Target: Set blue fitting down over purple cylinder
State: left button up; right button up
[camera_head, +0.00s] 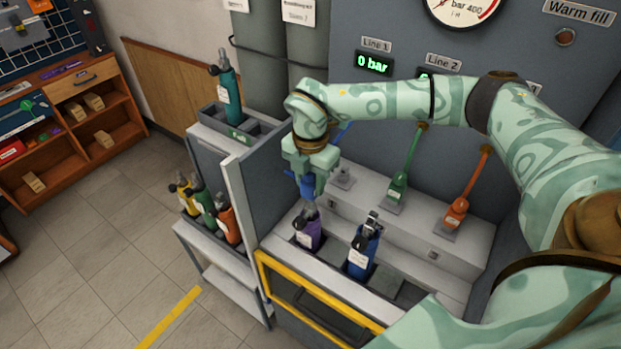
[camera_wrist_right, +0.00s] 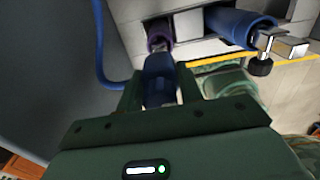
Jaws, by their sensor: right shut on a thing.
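My right gripper (camera_head: 309,174) is shut on the blue fitting (camera_head: 307,186), which has a blue hose. The fitting hangs upright just above the purple cylinder (camera_head: 308,233), which stands in a slot of the bench. In the right wrist view the blue fitting (camera_wrist_right: 160,80) sits between the fingers, with the purple cylinder (camera_wrist_right: 159,36) just beyond its end. I cannot tell whether the two touch. A blue cylinder (camera_head: 362,255) stands in the slot to the right; it also shows in the wrist view (camera_wrist_right: 238,26). My left gripper is not in view.
Green (camera_head: 398,186) and orange (camera_head: 458,209) fittings stand on the bench step to the right. A yellow rail (camera_head: 315,291) runs along the front. A teal cylinder (camera_head: 229,93) stands in a rack at left, above a shelf of smaller cylinders (camera_head: 204,208). A grey panel stands behind.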

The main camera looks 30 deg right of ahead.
jog(key=shift+f+b, duration=0.75)
jog(key=shift+f, duration=1.2)
dwell(0.6)
jog(key=o, duration=1.2)
jog(key=shift+o, duration=0.2)
notch_tip(320, 180, up, 16)
jog(key=shift+r+p, duration=0.2)
jog(key=shift+p, duration=0.9)
